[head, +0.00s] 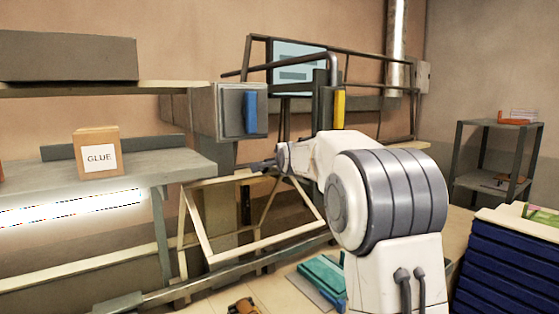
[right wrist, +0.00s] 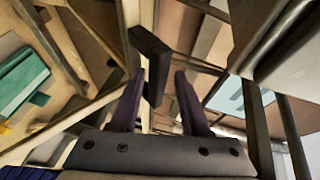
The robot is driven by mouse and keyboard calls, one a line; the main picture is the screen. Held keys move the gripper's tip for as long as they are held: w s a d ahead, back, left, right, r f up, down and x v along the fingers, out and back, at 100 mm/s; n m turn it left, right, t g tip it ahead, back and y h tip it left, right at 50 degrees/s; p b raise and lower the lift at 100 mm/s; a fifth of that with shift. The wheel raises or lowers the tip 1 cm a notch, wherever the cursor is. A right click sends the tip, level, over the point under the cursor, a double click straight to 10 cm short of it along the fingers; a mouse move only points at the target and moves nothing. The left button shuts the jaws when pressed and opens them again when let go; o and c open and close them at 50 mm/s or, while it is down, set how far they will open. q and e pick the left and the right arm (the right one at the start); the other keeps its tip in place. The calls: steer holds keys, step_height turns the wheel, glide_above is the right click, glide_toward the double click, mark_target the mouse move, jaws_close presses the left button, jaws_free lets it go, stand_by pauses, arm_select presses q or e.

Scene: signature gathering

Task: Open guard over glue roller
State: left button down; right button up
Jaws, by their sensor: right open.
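The machine stands in the middle of the head view, with a pale slanted frame (head: 258,247) low on its front that looks like the guard. The glue roller cannot be made out. My right arm reaches in from the right, and its gripper (head: 262,165) is at the frame's upper edge, below the grey box. In the right wrist view the right gripper (right wrist: 159,76) is open. A dark angled bar (right wrist: 152,48), perhaps a handle, shows between and beyond its fingertips; contact cannot be told. My left gripper is not in view.
A grey box (head: 222,112) with a blue handle (head: 250,112) is just above the gripper. A yellow handle (head: 339,109) is right of it. A glue carton (head: 98,153) stands on the left shelf. Blue stacked trays (head: 505,270) stand at the right.

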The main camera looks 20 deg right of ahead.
steer(key=v, duration=1)
steer(key=shift+s, duration=0.2)
